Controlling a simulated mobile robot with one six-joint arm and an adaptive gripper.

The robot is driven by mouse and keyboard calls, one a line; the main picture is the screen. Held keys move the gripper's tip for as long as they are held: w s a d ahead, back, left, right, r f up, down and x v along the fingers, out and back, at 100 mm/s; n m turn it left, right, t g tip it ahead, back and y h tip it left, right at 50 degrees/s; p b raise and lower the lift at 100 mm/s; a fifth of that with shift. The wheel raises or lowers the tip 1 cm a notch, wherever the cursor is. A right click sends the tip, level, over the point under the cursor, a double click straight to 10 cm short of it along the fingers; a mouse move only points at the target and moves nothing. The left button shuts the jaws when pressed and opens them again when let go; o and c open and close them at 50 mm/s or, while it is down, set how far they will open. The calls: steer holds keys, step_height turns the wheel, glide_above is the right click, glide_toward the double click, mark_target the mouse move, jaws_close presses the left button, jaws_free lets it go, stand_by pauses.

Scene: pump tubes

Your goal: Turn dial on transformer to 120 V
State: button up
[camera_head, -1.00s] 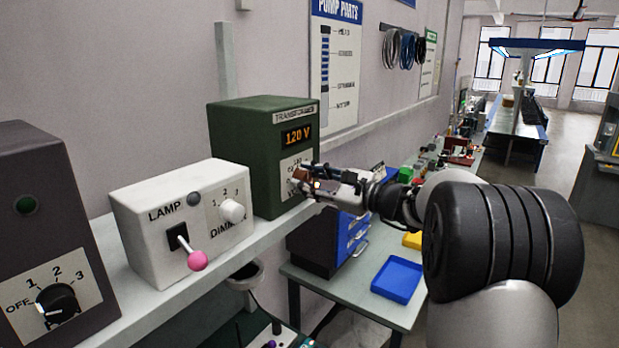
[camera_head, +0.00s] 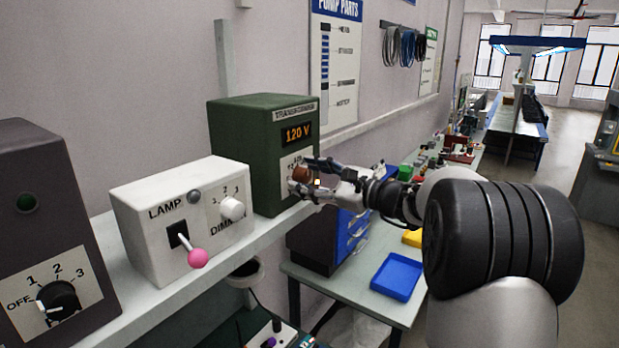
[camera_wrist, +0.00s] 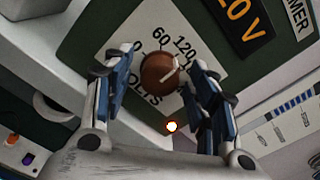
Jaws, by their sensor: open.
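The green transformer (camera_head: 245,150) stands on the shelf, and its orange display (camera_head: 297,133) reads 120 V. Its brown dial (camera_head: 302,174) is on the front face; in the wrist view the dial (camera_wrist: 160,74) has a pale pointer line toward the 120 mark on its white plate. My gripper (camera_head: 306,180) is at the transformer's front. In the wrist view my gripper (camera_wrist: 160,88) is open, with one finger on each side of the dial. A gap shows at the left finger; whether the right finger touches the dial I cannot tell.
A white lamp box (camera_head: 182,220) with a pink-tipped lever and a dimmer knob stands left of the transformer. A dark box (camera_head: 52,235) with a black knob is further left. A blue tray (camera_head: 397,276) lies on the bench below.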

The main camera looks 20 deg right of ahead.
steer(key=v, duration=1.2)
steer(key=s+a+f+n+g+h+b, duration=0.1)
steer(key=s+a+f+n+g+b, duration=0.4)
steer(key=a, duration=0.6)
steer(key=s+a+f+n+g+h+b, duration=0.1)
steer(key=s+a+f+n+g+b, duration=0.2)
steer(key=s+a+f+n, duration=0.55)
steer(key=s+f+n+g+h+b, duration=0.2)
steer(key=s+f+n+h+b, duration=0.5)
steer(key=s+f, duration=1)
steer(key=shift+s+n+h, duration=0.2)
steer(key=shift+n+h, duration=0.3)
steer(key=shift+n, duration=0.55)
steer(key=shift+f, duration=0.15)
